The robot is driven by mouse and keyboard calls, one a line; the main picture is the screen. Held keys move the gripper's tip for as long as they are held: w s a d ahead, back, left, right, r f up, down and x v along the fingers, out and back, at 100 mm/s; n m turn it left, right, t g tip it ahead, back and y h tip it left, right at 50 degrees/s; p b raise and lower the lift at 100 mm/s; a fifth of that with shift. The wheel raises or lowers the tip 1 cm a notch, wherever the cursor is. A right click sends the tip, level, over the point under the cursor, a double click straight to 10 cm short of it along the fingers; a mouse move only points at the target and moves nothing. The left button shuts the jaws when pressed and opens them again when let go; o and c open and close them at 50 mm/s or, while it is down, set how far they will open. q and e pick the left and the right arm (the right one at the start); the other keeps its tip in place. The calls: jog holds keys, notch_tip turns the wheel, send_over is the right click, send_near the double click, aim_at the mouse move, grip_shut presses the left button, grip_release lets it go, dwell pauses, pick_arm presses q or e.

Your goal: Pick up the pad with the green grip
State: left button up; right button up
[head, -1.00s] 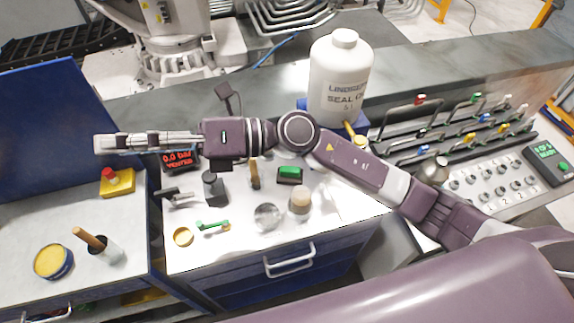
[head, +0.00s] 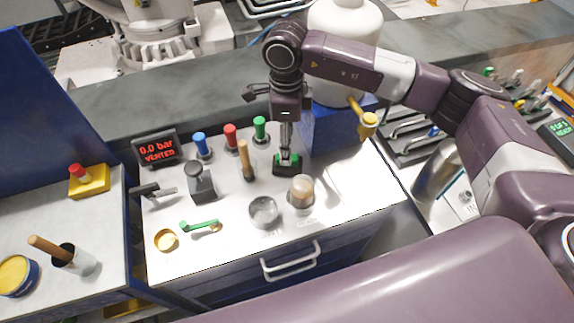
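The pad with the green grip (head: 281,169) is a small dark block with a green top, on the white worktop near its back right. My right gripper (head: 287,154) points straight down over it. The fingertips overlap the green grip in this view and hide its middle; green shows on both sides. The fingers are seen edge-on, so I cannot tell whether they are open, shut or touching the grip. The pad appears to rest on the worktop. My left gripper is not in view.
Blue (head: 202,146), red (head: 231,137) and green (head: 260,129) handled tools stand behind, left of the pad. A wooden handle (head: 246,160) is close on its left. A cylinder with a tan top (head: 301,191) and a glass dish (head: 263,212) are in front. A white bottle (head: 345,25) stands behind right.

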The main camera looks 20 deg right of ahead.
jog(key=shift+f+p, duration=0.45)
jog(key=shift+f, duration=0.45)
notch_tip(320, 180, down, 4)
jog(key=shift+s+f+p, duration=0.1)
jog(key=shift+s+p, duration=0.05)
jog(key=shift+p, duration=1.1)
jog(key=shift+f, duration=0.4)
jog(key=shift+c, duration=0.4)
jog(key=c, duration=1.2)
jog(key=shift+c, duration=0.2)
jog(key=shift+r, duration=0.15)
jog(key=shift+c, duration=0.2)
